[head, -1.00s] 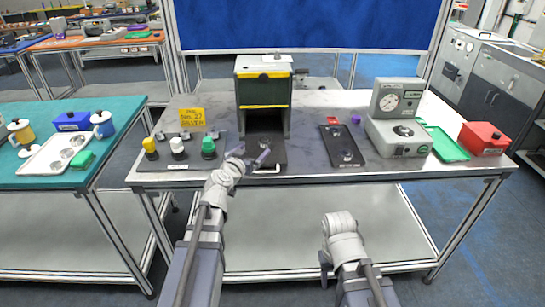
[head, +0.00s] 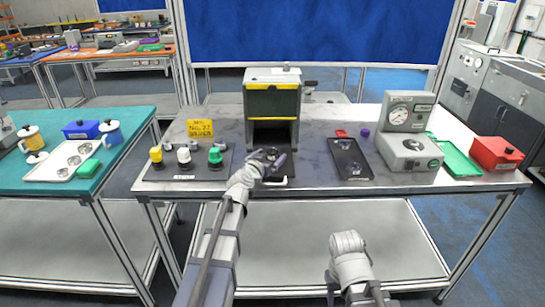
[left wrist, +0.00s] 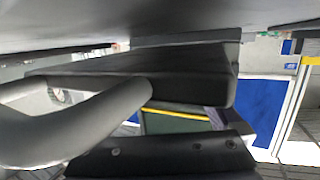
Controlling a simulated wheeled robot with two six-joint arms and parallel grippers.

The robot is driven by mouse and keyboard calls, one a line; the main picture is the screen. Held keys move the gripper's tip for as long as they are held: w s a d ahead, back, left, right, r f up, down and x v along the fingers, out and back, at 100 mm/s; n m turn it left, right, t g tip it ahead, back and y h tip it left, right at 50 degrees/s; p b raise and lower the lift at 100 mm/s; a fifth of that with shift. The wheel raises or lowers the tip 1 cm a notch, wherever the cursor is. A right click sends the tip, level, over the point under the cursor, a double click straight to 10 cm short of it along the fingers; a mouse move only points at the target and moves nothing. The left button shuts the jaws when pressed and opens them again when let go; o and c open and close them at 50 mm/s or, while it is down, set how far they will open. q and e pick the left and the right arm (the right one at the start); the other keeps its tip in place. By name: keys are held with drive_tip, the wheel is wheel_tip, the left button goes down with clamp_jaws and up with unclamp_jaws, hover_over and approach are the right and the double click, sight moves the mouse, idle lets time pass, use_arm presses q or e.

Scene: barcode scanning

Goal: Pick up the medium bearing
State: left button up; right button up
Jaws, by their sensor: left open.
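My left gripper (head: 268,160) is open over the dark sliding plate (head: 287,171) at the front of the black and yellow box machine (head: 272,100). A round metal part, perhaps a bearing, shows at the fingertips; I cannot tell its size or whether the fingers touch it. In the left wrist view a thick curved grey bar (left wrist: 110,120) and a dark slab (left wrist: 180,85) fill the close view, and no bearing can be made out. Round metal parts (head: 352,170) also lie on the black tray (head: 340,160) to the right.
Left of the machine is a dark board (head: 215,180) with yellow, white and green knobs and metal pieces. Right are a grey dial instrument (head: 408,150), a green tray (head: 452,158) and a red box (head: 495,153). The plate's white handle (head: 273,183) faces me.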

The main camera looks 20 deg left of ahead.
use_arm(q)
drive_tip(key=shift+c, duration=0.4)
clamp_jaws()
idle(0.4)
